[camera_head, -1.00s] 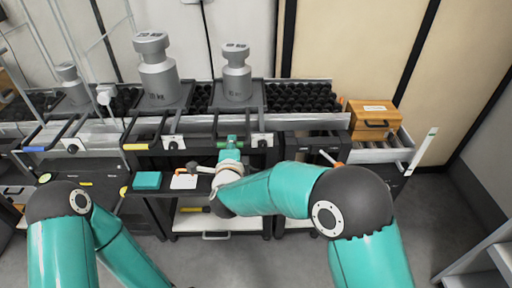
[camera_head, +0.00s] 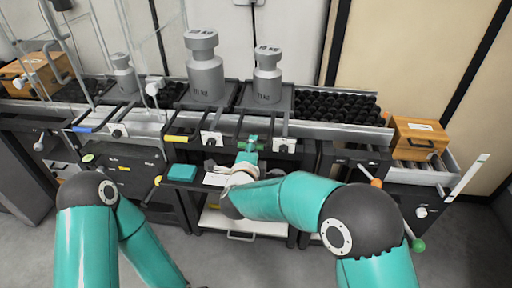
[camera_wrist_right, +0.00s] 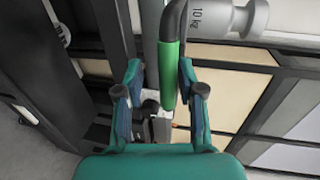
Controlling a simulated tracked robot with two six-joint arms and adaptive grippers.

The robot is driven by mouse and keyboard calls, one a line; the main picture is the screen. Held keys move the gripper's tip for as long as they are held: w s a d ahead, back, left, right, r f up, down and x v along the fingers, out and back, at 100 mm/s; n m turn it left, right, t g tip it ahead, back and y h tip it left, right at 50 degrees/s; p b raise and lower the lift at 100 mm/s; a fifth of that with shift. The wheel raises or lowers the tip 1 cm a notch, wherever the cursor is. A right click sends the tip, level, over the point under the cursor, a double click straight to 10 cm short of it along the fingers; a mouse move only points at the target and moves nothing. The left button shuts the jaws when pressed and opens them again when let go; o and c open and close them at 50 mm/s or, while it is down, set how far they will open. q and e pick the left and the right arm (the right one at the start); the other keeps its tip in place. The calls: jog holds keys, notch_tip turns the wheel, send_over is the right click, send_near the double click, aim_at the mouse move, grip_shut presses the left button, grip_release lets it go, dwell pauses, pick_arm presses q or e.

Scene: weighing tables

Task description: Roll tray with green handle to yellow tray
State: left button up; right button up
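The tray with the green handle (camera_head: 284,106) is dark and carries a grey metal weight (camera_head: 267,80) in the head view. My right gripper (camera_head: 249,146) is at its front, by the green handle. In the right wrist view the green handle (camera_wrist_right: 169,80) lies between the two fingers of my right gripper (camera_wrist_right: 160,66). A gap shows on the handle's left side; contact on the right is unclear. The yellow handle (camera_head: 180,138) is just to the left, below a dark tray with a larger grey weight (camera_head: 206,72). My left gripper is out of view.
Black rollers (camera_head: 340,106) lie free right of the green-handled tray. A wooden box (camera_head: 419,138) stands at the right end. A blue handle (camera_head: 83,129) is farther left. A teal block (camera_head: 182,172) lies on a low shelf in front.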

jog(key=shift+r, duration=0.25)
jog(key=shift+s, duration=0.2)
jog(key=v, duration=0.7)
jog(key=shift+d+f, duration=0.1)
